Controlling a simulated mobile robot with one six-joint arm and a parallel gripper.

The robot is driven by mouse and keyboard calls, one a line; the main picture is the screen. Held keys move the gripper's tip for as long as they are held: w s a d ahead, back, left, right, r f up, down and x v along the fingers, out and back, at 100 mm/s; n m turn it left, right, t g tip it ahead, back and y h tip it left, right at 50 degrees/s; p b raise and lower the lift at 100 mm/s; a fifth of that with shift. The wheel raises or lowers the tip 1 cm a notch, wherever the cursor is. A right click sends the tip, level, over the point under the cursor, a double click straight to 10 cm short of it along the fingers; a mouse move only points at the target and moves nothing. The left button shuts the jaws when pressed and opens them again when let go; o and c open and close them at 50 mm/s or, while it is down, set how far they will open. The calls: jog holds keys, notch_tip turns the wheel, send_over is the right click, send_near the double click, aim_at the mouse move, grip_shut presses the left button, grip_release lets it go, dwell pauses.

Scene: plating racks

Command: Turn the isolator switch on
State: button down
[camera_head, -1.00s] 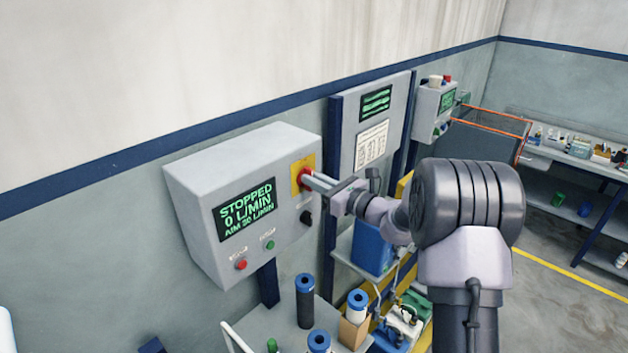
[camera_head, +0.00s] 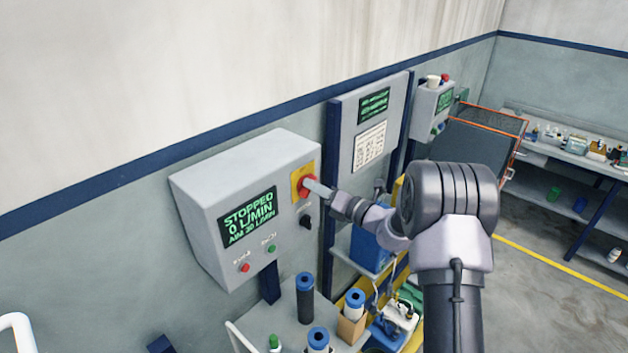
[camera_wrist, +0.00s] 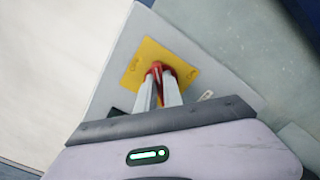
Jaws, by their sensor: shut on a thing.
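The isolator switch is a red handle (camera_head: 306,186) on a yellow plate (camera_head: 296,178), on the right part of the grey control box (camera_head: 190,200). The box's screen (camera_head: 249,216) reads STOPPED, 0 L/MIN. My gripper (camera_head: 313,187) reaches the handle from the right. In the wrist view my gripper (camera_wrist: 158,88) is shut on the red handle (camera_wrist: 156,70), with a finger on each side. The yellow plate (camera_wrist: 135,68) shows lettering at its left and right corners, too small to read surely. The fingers hide part of the handle.
A black knob (camera_head: 306,219) sits below the switch. Red (camera_head: 245,268) and green (camera_head: 271,249) buttons are low on the box. Blue-capped cylinders (camera_head: 305,298) stand on a bench below. A panel with a sheet (camera_head: 370,146) is to the right.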

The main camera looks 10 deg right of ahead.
jog(key=shift+f+m+p, duration=0.2)
jog(key=shift+m+p, duration=2.5)
jog(key=shift+m, duration=1.8)
jog(key=c, duration=1.5)
grip_release()
jog(key=shift+d, duration=0.1)
jog(key=b+v, duration=0.4)
jog(key=v, duration=1.3)
jog(key=shift+s+d, duration=0.1)
jog(key=shift+s, duration=0.05)
